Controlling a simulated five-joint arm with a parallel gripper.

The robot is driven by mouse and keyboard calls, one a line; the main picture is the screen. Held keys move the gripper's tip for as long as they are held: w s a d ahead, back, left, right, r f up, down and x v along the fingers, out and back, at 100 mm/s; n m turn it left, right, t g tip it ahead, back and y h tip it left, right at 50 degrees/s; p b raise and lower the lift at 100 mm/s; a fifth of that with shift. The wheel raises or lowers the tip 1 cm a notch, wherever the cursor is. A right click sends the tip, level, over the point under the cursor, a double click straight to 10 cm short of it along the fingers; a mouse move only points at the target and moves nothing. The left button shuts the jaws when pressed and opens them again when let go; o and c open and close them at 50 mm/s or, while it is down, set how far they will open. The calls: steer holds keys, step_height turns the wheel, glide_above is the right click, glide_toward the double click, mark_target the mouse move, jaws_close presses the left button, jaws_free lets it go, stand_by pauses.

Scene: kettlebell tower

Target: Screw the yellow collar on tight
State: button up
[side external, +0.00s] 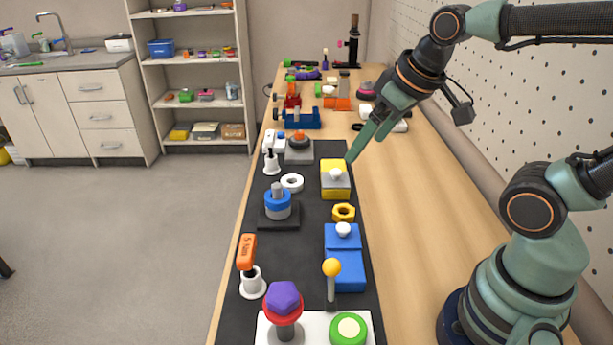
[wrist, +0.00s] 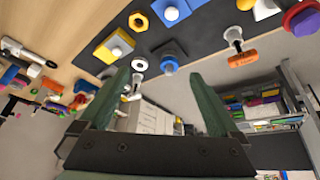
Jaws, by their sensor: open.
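A yellow hexagonal collar (side external: 343,212) lies on the dark mat, between a yellow block and a blue box; it also shows at the top of the wrist view (wrist: 138,21). A stubby post with a blue collar (side external: 277,204) stands on a dark square base to its left; it also shows in the wrist view (wrist: 169,65). My gripper (side external: 350,159) is near the far end of the yellow block, apart from the yellow collar. In the wrist view its fingers (wrist: 160,73) are spread with nothing between them.
The yellow block (side external: 335,190) has a white knob. A white ring (side external: 292,183), a blue box (side external: 345,270), an orange-tagged tool (side external: 247,252) and a purple-topped red bolt (side external: 284,302) stand on the mat. Clutter fills the far bench. Bare wood (side external: 405,230) lies to the right.

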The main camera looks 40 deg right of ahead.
steer(key=w+d+f+n+g, duration=0.3)
steer(key=w+f+n, duration=0.2)
steer(key=w+n, duration=0.1)
steer(key=n+g, duration=0.2)
steer(key=n, duration=0.3)
glide_above(344, 205)
steer(key=a, duration=0.2)
step_height(344, 205, down, 7)
steer(key=f, duration=0.7)
steer(key=shift+s+d, duration=0.15)
steer(key=shift+s, duration=0.25)
steer(key=shift+s+d+f, duration=0.1)
steer(key=shift+s+f, duration=0.05)
steer(key=shift+f, duration=1.15)
steer(key=shift+s+f, duration=0.1)
steer(key=shift+f, duration=1.15)
steer(key=c, duration=1.5)
steer(key=shift+c, duration=0.2)
steer(key=shift+r, duration=0.1)
step_height(344, 205, up, 19)
steer(key=w+a+f+n, duration=0.2)
steer(key=w+a+n, duration=0.1)
steer(key=w+a, duration=0.8)
steer(key=shift+w+f+n, duration=0.15)
steer(key=shift+n, duration=0.25)
